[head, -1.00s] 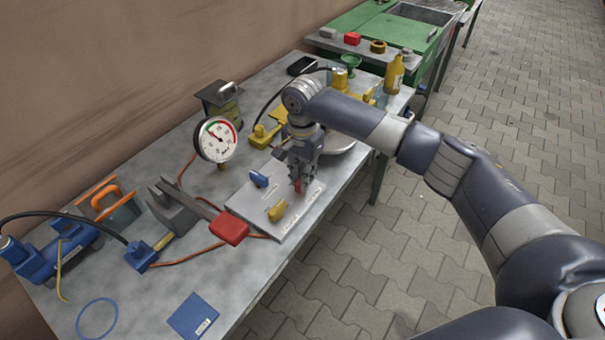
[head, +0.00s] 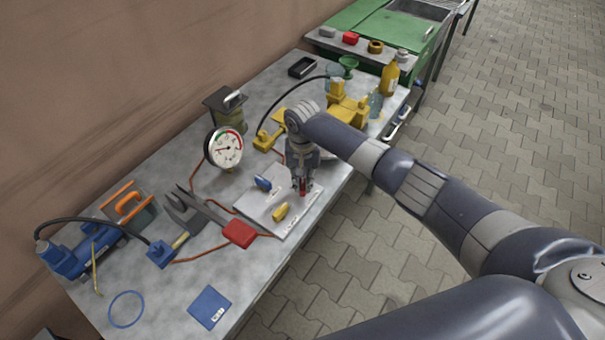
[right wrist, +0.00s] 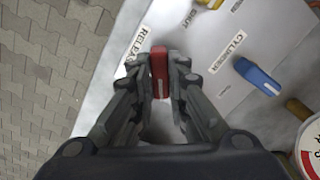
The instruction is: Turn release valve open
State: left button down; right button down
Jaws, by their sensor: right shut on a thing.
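The red release valve handle (right wrist: 159,72) stands between the fingers of my right gripper (right wrist: 163,78), beside a printed label that begins "RELEA". In the head view the right gripper (head: 303,184) points down onto the panel's right side, and a bit of the red handle (head: 303,190) shows between its fingers. The gripper is shut on the handle. The valve panel (head: 262,212) is a light plate that also bears a blue handle (head: 263,183) and a yellow handle (head: 280,212). The blue handle (right wrist: 258,77) shows in the right wrist view next to a "CYLINDER" label. My left gripper is not in view.
A round pressure gauge (head: 224,148) stands behind the panel. A red-ended lever (head: 238,234) lies close at its left. A yellow device (head: 348,105) and bottles (head: 390,77) stand at the table's far right end. Open paving (head: 480,130) lies right of the table.

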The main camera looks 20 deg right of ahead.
aim_at(302, 183)
jog(key=n+p, duration=0.1)
jog(key=n, duration=0.2)
jog(key=n+p, duration=0.1)
jog(key=n, duration=0.1)
jog(key=shift+n, duration=0.3)
jog(key=n, duration=0.5)
jog(key=shift+p, duration=0.35)
jog(key=shift+n, duration=0.3)
jog(key=c, duration=1.6)
grip_release()
jog(key=shift+o, duration=0.2)
jog(key=shift+r, duration=0.1)
notch_tip(302, 183, up, 12)
